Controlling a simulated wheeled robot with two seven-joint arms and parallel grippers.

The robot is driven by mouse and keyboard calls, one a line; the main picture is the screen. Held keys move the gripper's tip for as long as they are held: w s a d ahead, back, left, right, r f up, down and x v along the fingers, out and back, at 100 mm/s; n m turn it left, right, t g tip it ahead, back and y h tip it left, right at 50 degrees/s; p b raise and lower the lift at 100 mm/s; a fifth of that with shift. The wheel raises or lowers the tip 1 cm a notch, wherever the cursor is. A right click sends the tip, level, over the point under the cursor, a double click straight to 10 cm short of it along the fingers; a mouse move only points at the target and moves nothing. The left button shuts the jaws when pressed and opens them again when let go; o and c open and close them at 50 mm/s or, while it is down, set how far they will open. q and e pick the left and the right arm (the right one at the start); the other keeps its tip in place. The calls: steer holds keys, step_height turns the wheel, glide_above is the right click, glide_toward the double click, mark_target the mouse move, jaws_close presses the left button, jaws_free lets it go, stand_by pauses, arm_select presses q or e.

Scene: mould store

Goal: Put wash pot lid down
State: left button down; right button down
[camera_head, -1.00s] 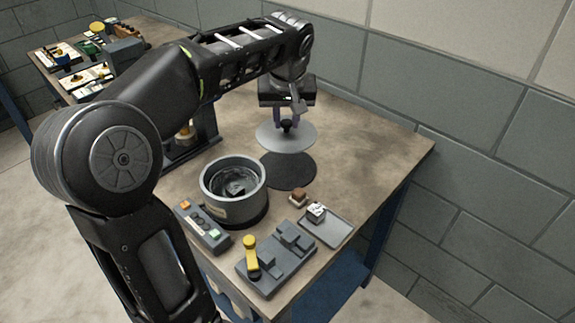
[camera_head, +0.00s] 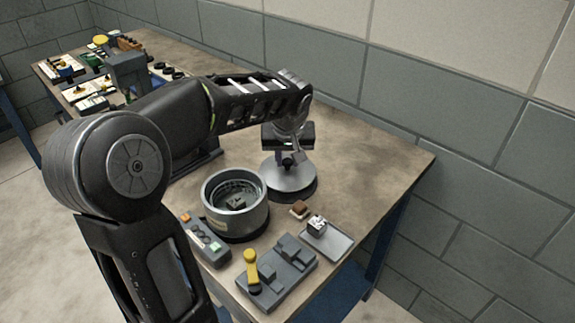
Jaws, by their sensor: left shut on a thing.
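The wash pot lid (camera_head: 287,181) is a round grey disc with a dark knob on top. It is just above or on a round dark mat (camera_head: 302,198) on the table; I cannot tell whether they touch. My left gripper (camera_head: 288,159) is shut on the lid's knob from above. The wash pot (camera_head: 235,203) is an open grey cylinder to the left of the lid, with a dark part inside. My right gripper is not in view.
A control box (camera_head: 205,240) with buttons stands before the pot. A grey fixture (camera_head: 278,272) with a yellow-handled lever and a small tray (camera_head: 328,243) stand near the front edge. A brown block (camera_head: 299,210) lies near the mat. The table's right side (camera_head: 375,165) is clear.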

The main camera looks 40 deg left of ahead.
arm_select(q)
steer(key=shift+f, duration=1.15)
steer(key=shift+f, duration=0.1)
steer(key=c, duration=1.2)
jaws_free()
steer(key=v, duration=1.2)
